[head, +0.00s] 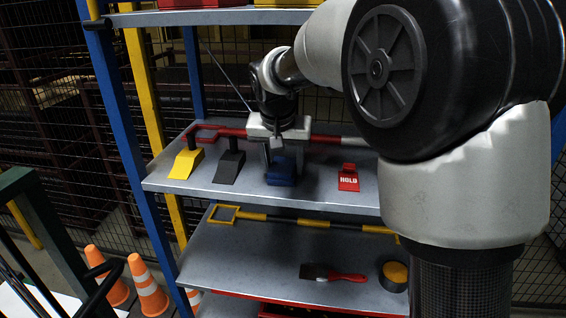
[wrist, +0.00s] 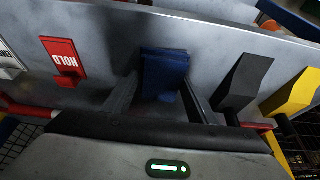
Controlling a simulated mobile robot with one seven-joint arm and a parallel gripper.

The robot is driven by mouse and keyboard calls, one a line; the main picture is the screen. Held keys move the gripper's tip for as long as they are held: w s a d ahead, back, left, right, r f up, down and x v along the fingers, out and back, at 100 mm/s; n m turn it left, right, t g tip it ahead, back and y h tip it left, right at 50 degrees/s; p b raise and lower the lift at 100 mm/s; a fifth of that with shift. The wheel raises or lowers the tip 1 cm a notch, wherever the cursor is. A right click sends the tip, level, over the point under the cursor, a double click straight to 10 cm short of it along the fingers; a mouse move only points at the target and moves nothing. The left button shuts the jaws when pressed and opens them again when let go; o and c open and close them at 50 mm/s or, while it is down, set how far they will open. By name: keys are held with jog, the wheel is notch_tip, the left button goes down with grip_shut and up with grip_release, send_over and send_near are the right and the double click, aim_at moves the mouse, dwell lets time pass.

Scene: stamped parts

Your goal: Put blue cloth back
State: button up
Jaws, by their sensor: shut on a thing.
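The blue cloth (head: 283,170) is a folded dark blue piece at the middle of the upper grey shelf (head: 310,193). It also shows in the wrist view (wrist: 164,72), between my two fingers. My gripper (head: 276,160) points down at the shelf and is shut on the cloth. In the wrist view my gripper (wrist: 160,98) has a finger on each side of the cloth. The cloth is at or just above the shelf surface; I cannot tell whether it touches. Part of it is hidden by the fingers in the head view.
A black wedge (head: 229,166) and a yellow wedge (head: 186,162) stand left of the cloth, and a red HOLD tag (head: 348,178) lies right. The lower shelf holds a red-handled scraper (head: 333,273) and a tape roll (head: 394,275).

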jog(key=shift+f, duration=0.15)
jog(key=o, duration=1.1)
